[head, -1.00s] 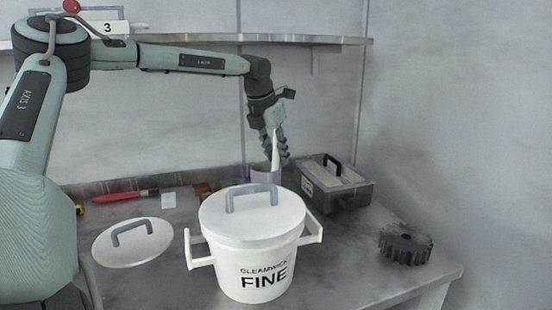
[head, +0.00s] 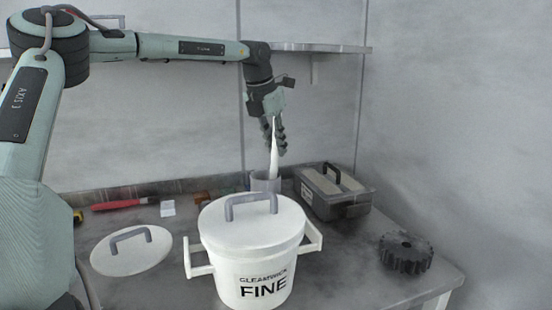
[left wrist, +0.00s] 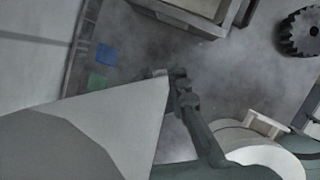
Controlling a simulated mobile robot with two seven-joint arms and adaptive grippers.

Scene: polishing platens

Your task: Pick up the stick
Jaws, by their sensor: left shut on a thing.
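The stick (head: 274,164) is white and slender and stands nearly upright in the head view. My left gripper (head: 278,148) is shut on it, with the fingers pointing down. The stick's lower end shows at the mouth of a small grey cup (head: 262,184) behind the white pot. I cannot tell if that end is still inside the cup or just above it. In the left wrist view a large pale tapering shape, seemingly the stick (left wrist: 110,118), covers much of the lower left, beside the gripper's fingers (left wrist: 182,95). My right gripper is not in view.
A white lidded pot (head: 252,262) marked FINE stands in front of the cup. A grey box (head: 335,205) with a black handle is right of the cup. A dark gear (head: 405,256), a loose lid (head: 132,262) and a red-handled tool (head: 115,205) lie around. A shelf (head: 320,47) hangs above.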

